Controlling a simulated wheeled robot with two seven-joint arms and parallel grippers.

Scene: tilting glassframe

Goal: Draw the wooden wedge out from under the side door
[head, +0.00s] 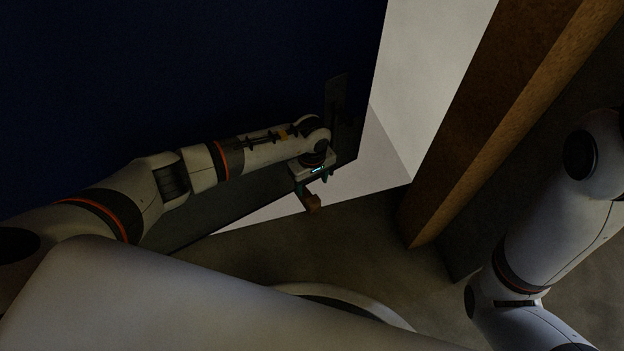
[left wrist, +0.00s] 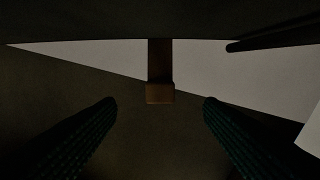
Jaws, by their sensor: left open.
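The side door (head: 220,70) is a dark blue panel standing ajar at the left of the head view. The small brown wooden wedge (head: 313,203) lies low by the door's bottom edge. In the left wrist view the wedge (left wrist: 160,92) points away from me, its blunt end nearest and its far end running to the dark band at the top. My left gripper (head: 314,186) is open and empty above the wedge. In the left wrist view its two fingers (left wrist: 159,106) stand apart, one on each side of the wedge's line, not touching it. My right gripper is out of view.
A dark handle plate (head: 336,95) is on the door above my left wrist. A brown wooden post (head: 500,110) stands to the right, with a pale lit gap (head: 425,75) between. Grey floor (head: 350,240) is clear in front. My right arm is at the right edge.

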